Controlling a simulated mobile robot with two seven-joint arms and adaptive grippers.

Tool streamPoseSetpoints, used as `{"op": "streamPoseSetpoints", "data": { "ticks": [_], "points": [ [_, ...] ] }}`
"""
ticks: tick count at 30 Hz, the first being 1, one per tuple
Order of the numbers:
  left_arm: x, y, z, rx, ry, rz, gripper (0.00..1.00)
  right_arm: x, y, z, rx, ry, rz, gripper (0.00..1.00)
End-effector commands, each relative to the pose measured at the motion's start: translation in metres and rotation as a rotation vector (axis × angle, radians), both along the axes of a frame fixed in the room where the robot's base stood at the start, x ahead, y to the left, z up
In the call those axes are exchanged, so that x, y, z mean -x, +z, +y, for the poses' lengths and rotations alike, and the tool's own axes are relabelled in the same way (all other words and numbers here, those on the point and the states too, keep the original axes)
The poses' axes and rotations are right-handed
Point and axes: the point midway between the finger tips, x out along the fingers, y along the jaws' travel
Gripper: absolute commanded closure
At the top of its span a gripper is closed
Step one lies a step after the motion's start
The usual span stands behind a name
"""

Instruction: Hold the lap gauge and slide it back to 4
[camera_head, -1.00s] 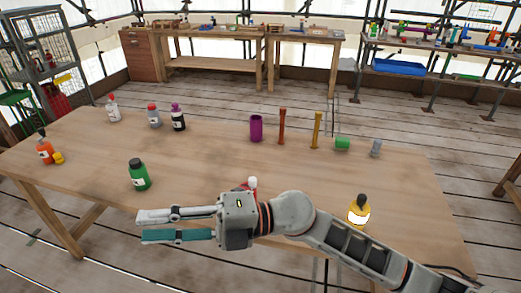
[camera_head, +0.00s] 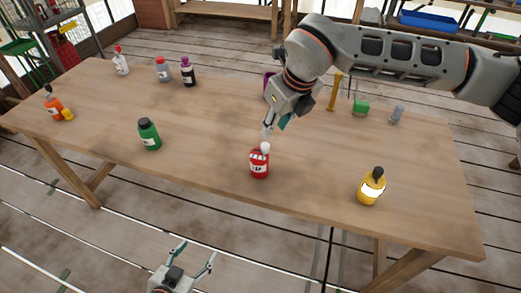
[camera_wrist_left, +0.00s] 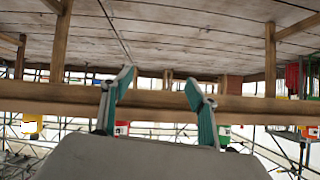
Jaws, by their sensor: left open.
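I cannot make out a lap gauge in either view. My left gripper (camera_head: 195,255) is open and empty, low in front of the table's near edge. Its two teal fingers spread apart in the left wrist view (camera_wrist_left: 160,82), with nothing between them. My right gripper (camera_head: 276,128) points down over the table, just behind and above a red bottle (camera_head: 259,164) with a white top. Whether its fingers touch the bottle's top, and how far they are apart, is unclear.
The wooden table (camera_head: 210,135) also holds a green bottle (camera_head: 149,135), a yellow bottle (camera_head: 371,188), an orange bottle (camera_head: 53,105), several bottles at the back left, a purple cup partly hidden by my right arm, a yellow post (camera_head: 334,93) and a green cylinder (camera_head: 361,107).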

Motion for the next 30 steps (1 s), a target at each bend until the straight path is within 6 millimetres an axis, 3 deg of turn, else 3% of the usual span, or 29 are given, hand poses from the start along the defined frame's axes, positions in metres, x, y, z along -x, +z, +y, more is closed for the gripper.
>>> {"op": "streamPoseSetpoints", "data": {
  "ticks": [7, 12, 17, 30],
  "points": [
    [-0.062, 0.058, -0.080, 0.080, -0.099, -0.130, 0.41, 0.000, -0.001, 0.001, -0.002, 0.001, 0.002, 0.72],
    [-0.093, 0.104, -0.135, 0.120, -0.180, -0.222, 0.41, 0.001, -0.001, 0.001, -0.002, 0.001, 0.003, 0.72],
    [-0.118, 0.138, -0.176, 0.150, -0.250, -0.326, 0.41, 0.001, -0.001, 0.001, -0.002, 0.001, 0.003, 0.72],
    [-0.153, 0.135, -0.157, 0.305, -0.145, -0.475, 0.41, 0.001, -0.001, 0.001, -0.003, 0.002, 0.004, 0.72]
  ]
}}
